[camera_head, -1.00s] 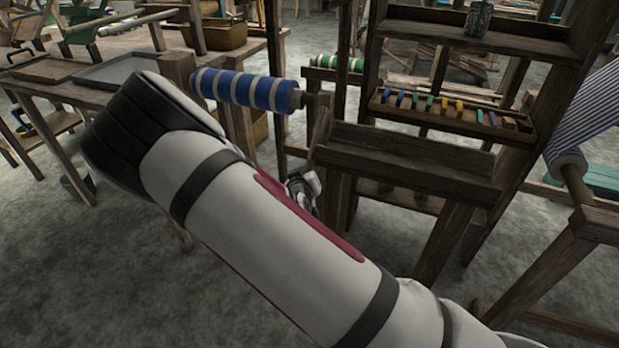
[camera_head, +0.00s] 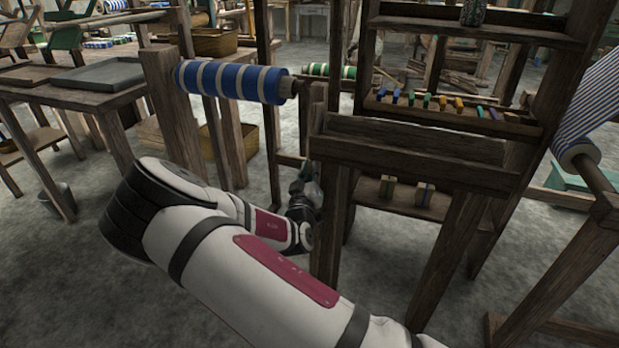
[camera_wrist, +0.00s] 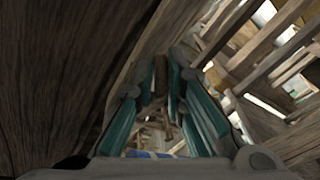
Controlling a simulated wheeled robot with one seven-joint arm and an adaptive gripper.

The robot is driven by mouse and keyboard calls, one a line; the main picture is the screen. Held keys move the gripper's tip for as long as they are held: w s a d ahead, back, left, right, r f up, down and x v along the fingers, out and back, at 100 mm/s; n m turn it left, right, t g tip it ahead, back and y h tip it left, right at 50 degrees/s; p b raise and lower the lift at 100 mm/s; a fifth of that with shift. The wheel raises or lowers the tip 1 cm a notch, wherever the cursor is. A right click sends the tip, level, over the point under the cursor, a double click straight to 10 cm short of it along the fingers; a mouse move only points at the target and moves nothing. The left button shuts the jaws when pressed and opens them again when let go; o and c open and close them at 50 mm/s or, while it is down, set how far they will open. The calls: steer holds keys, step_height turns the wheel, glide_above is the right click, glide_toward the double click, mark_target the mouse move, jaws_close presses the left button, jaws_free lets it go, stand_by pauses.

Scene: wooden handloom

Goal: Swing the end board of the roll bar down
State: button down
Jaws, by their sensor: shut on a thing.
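The roll bar (camera_head: 232,82) carries a blue and white striped roll between wooden uprights. The end board (camera_head: 317,105) is a narrow upright board just right of the roll's right end. My gripper (camera_head: 311,172) is low beside the front post, below the roll's right end, and its fingertips are mostly hidden there. In the wrist view, the teal finger pads of my gripper (camera_wrist: 160,80) converge on a narrow dark wooden piece (camera_wrist: 160,72), which looks like part of the end board. Its exact contact is dark and hard to see.
A thick post (camera_head: 172,115) stands at the roll's left end. A wooden loom frame (camera_head: 415,150) with a shelf of coloured pieces fills the right side. A table with grey trays (camera_head: 98,75) is at the left. The floor in front is clear.

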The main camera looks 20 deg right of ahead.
steer(key=shift+w+a+f, duration=0.1)
steer(key=shift+w+a, duration=0.05)
steer(key=shift+a, duration=0.15)
steer(key=c, duration=1.7)
jaws_free()
steer(key=shift+d, duration=0.1)
steer(key=v, duration=1.2)
